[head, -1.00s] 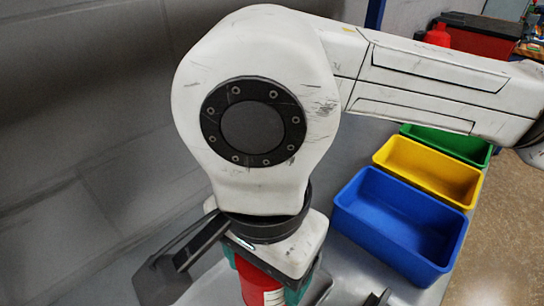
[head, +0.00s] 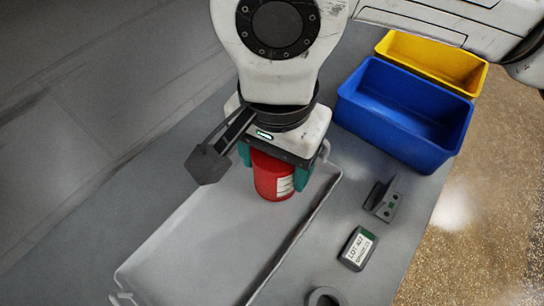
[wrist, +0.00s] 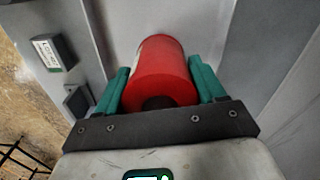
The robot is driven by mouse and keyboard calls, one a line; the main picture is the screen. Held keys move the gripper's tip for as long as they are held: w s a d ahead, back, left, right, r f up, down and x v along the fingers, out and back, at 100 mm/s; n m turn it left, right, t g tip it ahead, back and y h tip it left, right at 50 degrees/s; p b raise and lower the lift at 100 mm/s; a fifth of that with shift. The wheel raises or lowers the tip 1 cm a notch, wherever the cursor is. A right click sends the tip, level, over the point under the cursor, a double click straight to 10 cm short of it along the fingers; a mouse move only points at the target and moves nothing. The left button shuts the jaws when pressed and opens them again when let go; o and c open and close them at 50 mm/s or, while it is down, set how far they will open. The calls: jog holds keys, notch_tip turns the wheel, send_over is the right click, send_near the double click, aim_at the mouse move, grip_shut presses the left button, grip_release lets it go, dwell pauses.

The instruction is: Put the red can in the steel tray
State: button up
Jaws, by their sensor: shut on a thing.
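The red can (head: 270,180) has a white label on its side. My gripper (head: 273,170) is shut on it, with one teal finger on each side. In the wrist view the can (wrist: 160,70) sits between the teal fingers of my gripper (wrist: 160,82). The steel tray (head: 190,245) is a long, shallow, light grey tray in the lower middle of the head view. The can is over the tray's far end. I cannot tell whether its base touches the tray floor, as my gripper hides the can's upper end.
A blue bin (head: 405,115) and a yellow bin (head: 430,62) stand at the right. A grey bracket (head: 383,198), a labelled block (head: 358,248) and a dark ring (head: 325,297) lie right of the tray. The near part of the tray is bare.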

jog(key=shift+f, duration=0.15)
jog(key=o, duration=1.3)
jog(key=shift+r+p, duration=0.45)
jog(key=shift+r, duration=3.5)
